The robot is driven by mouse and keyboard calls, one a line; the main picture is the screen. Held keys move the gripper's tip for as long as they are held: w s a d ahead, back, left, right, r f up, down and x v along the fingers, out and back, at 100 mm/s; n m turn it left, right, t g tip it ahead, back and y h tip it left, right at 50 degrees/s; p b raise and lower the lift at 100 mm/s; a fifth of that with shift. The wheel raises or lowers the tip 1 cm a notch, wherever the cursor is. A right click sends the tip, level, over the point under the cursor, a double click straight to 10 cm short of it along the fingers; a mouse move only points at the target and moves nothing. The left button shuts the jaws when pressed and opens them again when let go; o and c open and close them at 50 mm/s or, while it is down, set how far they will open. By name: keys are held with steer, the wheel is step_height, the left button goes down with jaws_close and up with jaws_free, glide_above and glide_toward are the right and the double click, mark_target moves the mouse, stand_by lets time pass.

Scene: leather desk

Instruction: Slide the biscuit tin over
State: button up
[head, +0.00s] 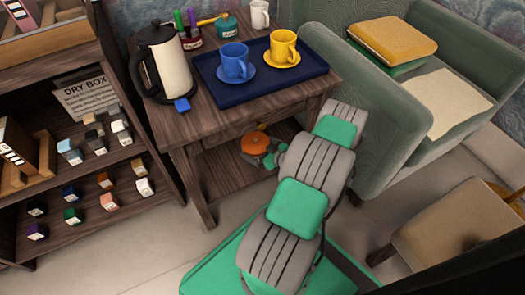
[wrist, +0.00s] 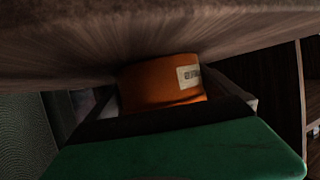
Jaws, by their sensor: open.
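The biscuit tin is a round orange tin (head: 255,144) on the lower shelf of the small wooden table. In the wrist view the tin (wrist: 160,82) shows a pale label with dark print, and its lower part is hidden behind my gripper. My gripper (head: 268,157) reaches in under the tabletop, right by the tin. In the wrist view my open gripper (wrist: 170,106) has dark fingers low on either side of the tin. I cannot tell whether they touch it.
The wooden tabletop (head: 210,112) hangs close above my gripper. On it are a blue tray (head: 262,93) with a blue cup (head: 235,62) and a yellow cup (head: 283,47), and a kettle (head: 163,65). A green armchair (head: 375,130) stands right, a shelf unit (head: 150,160) left.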

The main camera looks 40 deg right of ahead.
mark_target(244, 166)
steer(key=shift+c, duration=0.4)
steer(key=c, duration=1.1)
steer(key=shift+o, duration=0.2)
steer(key=shift+s+a+p, duration=0.2)
steer(key=shift+a+p, duration=0.15)
steer(key=shift+a, duration=1.05)
steer(key=shift+s+a+p, duration=0.15)
steer(key=shift+a+p, duration=0.15)
steer(key=shift+a, duration=1.1)
steer(key=shift+s+a+p, duration=0.2)
steer(key=shift+a+p, duration=0.15)
steer(key=shift+a, duration=1.05)
steer(key=o, duration=1.1)
steer(key=shift+o, duration=0.2)
